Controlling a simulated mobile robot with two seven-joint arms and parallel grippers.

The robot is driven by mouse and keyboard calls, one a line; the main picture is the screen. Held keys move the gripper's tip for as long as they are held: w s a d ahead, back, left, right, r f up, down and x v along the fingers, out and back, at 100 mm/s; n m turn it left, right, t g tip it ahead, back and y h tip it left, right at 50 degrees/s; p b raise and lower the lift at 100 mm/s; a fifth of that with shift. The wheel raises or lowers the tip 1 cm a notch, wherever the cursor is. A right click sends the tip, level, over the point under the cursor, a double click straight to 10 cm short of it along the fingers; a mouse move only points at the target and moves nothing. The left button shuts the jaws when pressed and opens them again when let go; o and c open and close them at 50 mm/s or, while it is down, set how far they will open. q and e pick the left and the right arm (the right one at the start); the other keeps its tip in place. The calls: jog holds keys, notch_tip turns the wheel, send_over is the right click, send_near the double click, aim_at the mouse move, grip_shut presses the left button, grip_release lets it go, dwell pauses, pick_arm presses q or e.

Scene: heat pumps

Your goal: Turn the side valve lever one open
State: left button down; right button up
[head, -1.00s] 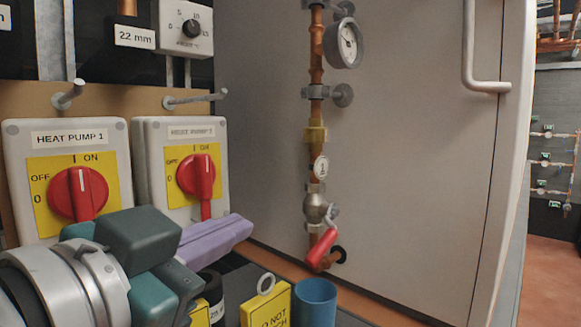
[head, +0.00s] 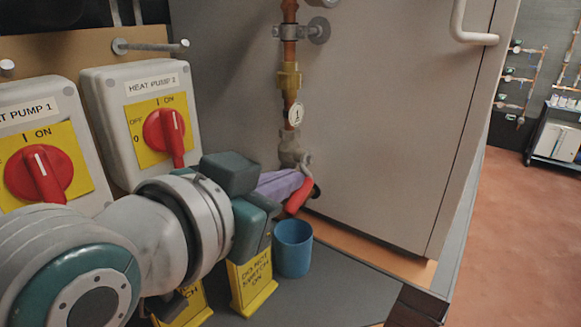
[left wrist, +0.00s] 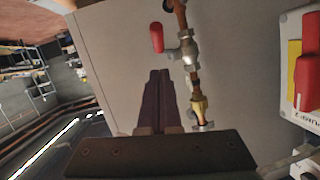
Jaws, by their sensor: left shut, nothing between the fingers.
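The red side valve lever (head: 299,196) hangs down and slightly left from the grey valve body (head: 292,152) on the copper pipe. A round tag marked 1 (head: 296,115) sits just above the valve. My left gripper (head: 303,176) has its purple fingers together and empty. In the head view its tips overlap the upper part of the lever; I cannot tell whether they touch. In the left wrist view the shut fingers (left wrist: 158,74) point toward the red lever (left wrist: 156,37), with a visible gap in the picture. My right gripper is not in view.
A blue cup (head: 292,248) and a yellow warning sign (head: 251,283) stand on the dark surface below my left gripper. Two switch boxes with red knobs, one labelled HEAT PUMP 2 (head: 140,118), are at left. The grey cabinet panel (head: 400,130) lies behind the pipe.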

aim_at(294, 205)
pick_arm(q)
jog(key=shift+w+d+f, duration=0.1)
jog(key=shift+w+f, duration=0.25)
jog(key=shift+f, duration=0.35)
jog(key=shift+w+f, duration=0.35)
jog(key=shift+f, duration=0.35)
jog(key=shift+f+t+h+b, duration=0.3)
jog(key=shift+f+t+b, duration=0.45)
jog(key=shift+b, duration=0.75)
jog(key=shift+w+f+b, duration=0.1)
jog(key=shift+f+b, duration=0.3)
jog(key=shift+b, duration=0.35)
jog(key=shift+w+d+f+b, duration=0.2)
jog(key=shift+w+f+b, duration=0.05)
jog(key=shift+f+b, duration=0.4)
jog(key=shift+w+d+f+b, duration=0.2)
jog(key=shift+f+b, duration=0.3)
jog(key=shift+f, duration=0.1)
jog(key=shift+w+d+f+b, duration=0.25)
jog(key=shift+w+f+b, duration=0.1)
jog(key=shift+f+b, duration=0.15)
jog(key=shift+r, duration=0.1)
